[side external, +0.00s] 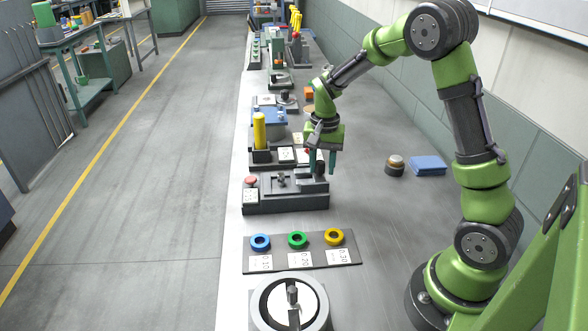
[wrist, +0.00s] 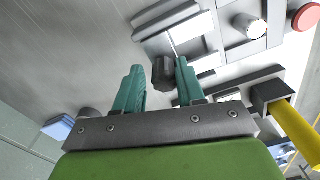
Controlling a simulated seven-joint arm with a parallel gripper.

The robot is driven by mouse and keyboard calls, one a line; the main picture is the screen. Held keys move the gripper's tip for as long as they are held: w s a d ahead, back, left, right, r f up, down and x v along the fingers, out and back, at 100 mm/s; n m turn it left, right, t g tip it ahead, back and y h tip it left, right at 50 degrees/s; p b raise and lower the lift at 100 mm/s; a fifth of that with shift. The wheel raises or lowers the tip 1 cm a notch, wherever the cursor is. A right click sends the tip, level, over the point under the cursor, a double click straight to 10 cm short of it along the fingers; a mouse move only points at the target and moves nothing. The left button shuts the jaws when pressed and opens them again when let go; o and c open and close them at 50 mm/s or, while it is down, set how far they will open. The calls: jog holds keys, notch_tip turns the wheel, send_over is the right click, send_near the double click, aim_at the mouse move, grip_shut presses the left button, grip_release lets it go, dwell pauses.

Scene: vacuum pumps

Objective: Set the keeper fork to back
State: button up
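A grey fixture (side external: 287,203) with a red button (side external: 250,181) stands on the bench; the button also shows in the wrist view (wrist: 292,50). In the wrist view a dark knob (wrist: 163,72) on a thin rod extends from a pale plate of this fixture. It looks like the keeper fork's handle, but the fork itself is not clearly seen. My gripper (side external: 322,172) is above the fixture's right rear end, fingers pointing down. In the wrist view its teal fingers (wrist: 159,82) are apart, with the knob showing between them and a gap on each side.
A yellow cylinder (side external: 259,130) stands on a dark block behind the fixture. A holder (side external: 300,256) with blue, green and yellow rings lies in front, then a round chamber (side external: 290,303). A dark jar (side external: 394,168) and blue cloths (side external: 428,166) lie right. The bench between is clear.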

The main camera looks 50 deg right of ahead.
aim_at(322, 161)
notch_tip(322, 161, up, 17)
dwell(0.6)
jog(key=s+a+n+t+y, duration=0.2)
jog(key=s+a+n+t, duration=0.5)
jog(key=s+a, duration=0.8)
jog(key=shift+s+f+n, duration=0.25)
jog(key=shift+s+n, duration=0.05)
jog(key=shift+n, duration=0.2)
